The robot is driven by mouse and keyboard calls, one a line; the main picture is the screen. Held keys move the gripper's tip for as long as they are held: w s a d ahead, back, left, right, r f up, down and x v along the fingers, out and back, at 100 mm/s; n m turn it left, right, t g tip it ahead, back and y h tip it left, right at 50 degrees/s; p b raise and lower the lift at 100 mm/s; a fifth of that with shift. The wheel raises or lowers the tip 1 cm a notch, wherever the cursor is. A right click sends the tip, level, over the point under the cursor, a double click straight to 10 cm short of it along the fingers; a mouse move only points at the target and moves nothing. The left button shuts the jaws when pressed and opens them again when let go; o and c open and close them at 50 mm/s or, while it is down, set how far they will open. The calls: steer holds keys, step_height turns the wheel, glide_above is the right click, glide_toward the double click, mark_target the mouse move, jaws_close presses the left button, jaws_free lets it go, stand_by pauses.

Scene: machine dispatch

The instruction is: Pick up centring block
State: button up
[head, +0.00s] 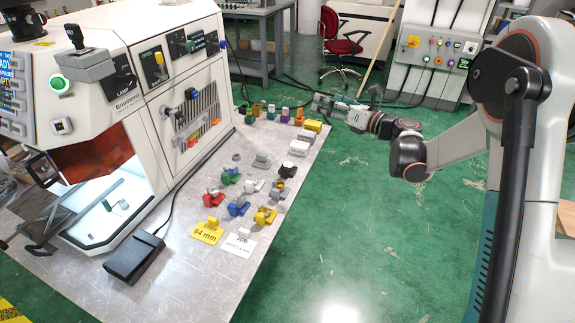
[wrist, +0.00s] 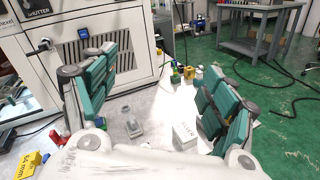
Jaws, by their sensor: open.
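Several small coloured and grey blocks stand on the grey table (head: 190,275), and I cannot tell by sight which one is the centring block. They include a grey piece (head: 262,160), a green one (head: 230,176), a blue one (head: 238,206) and a yellow one (head: 265,216).
A white machine (head: 140,80) with knobs and a vent borders the table on the left. A black box (head: 135,257) with a cable, a yellow "64 mm" card (head: 207,231) and a white card (head: 240,245) lie near the front. Green floor (head: 370,220) is clear to the right.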

steer(key=s+a+f+n+g+p, duration=0.15)
steer(key=f+n+g, duration=0.25)
steer(key=f, duration=0.6)
steer(key=s+f+n+g, duration=0.3)
steer(key=f+n+g, duration=0.1)
steer(key=f, duration=0.6)
steer(key=b, duration=0.3)
glide_toward(285, 166)
steer(key=a, duration=0.1)
steer(key=a+f, duration=0.1)
steer(key=a, duration=0.1)
steer(key=shift+f, duration=0.2)
steer(key=shift+w+b+x, duration=0.2)
steer(key=shift+b+x, duration=0.35)
steer(key=shift+x, duration=0.95)
steer(key=shift+w+b+x, duration=0.15)
steer(key=shift+b+x, duration=0.4)
steer(key=shift+x, duration=0.95)
steer(key=shift+d+r, duration=0.15)
steer(key=c, duration=1.2)
